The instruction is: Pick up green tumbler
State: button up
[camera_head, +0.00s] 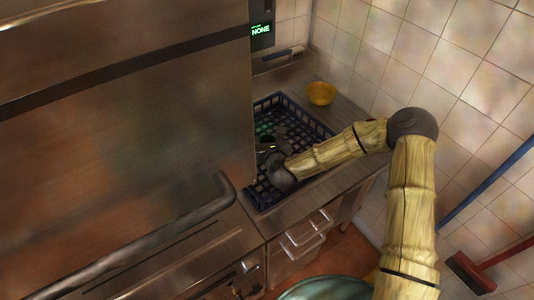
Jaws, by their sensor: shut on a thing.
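My arm reaches from the right into the dark blue crate (318,127) on the steel counter. My gripper (266,146) is low in the crate near its left side, close to the big steel housing. It is shut on a dark greenish thing, which I take to be the green tumbler (265,138). Only a small part of the tumbler shows. The fingers, the shadow and the housing edge hide most of the grasp, and I cannot tell whether the tumbler touches the crate floor.
A large steel housing (130,130) with a bar handle (150,248) fills the left and hides part of the crate. A yellow bowl (321,93) stands behind the crate. Drawers (300,235) are below the counter. A tiled wall and a red broom (470,272) are at right.

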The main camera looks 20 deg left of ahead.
jog(key=shift+r, duration=1.6)
